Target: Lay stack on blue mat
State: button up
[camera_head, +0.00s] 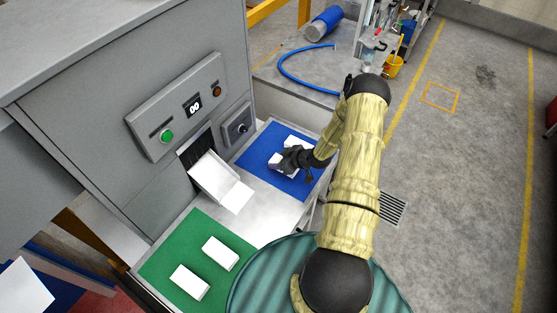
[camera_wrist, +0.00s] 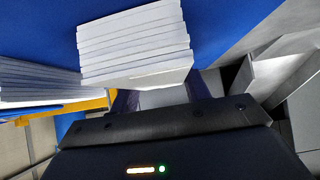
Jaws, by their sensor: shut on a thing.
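The blue mat (camera_head: 256,155) lies on the bench right of the machine, and it also fills the top of the wrist view (camera_wrist: 235,20). My gripper (camera_head: 292,158) is low over this mat. It is shut on a white stack of sheets (camera_wrist: 135,48), which shows its layered edge in the wrist view. A second white stack (camera_wrist: 38,80) is at the left of the wrist view, on the blue mat and apart from the held one. My gripper partly hides the stacks in the head view. I cannot tell whether the held stack touches the mat.
A green mat (camera_head: 190,232) in front holds two white stacks (camera_head: 190,282) (camera_head: 220,253). The grey machine (camera_head: 130,100) stands close at left, with a chute (camera_head: 213,178) jutting out between the mats. A blue hose (camera_head: 290,75) lies behind. Open floor is at right.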

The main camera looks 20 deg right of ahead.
jog(key=shift+f, duration=0.15)
jog(key=o, duration=1)
jog(key=b+v, duration=0.3)
jog(key=v, duration=0.9)
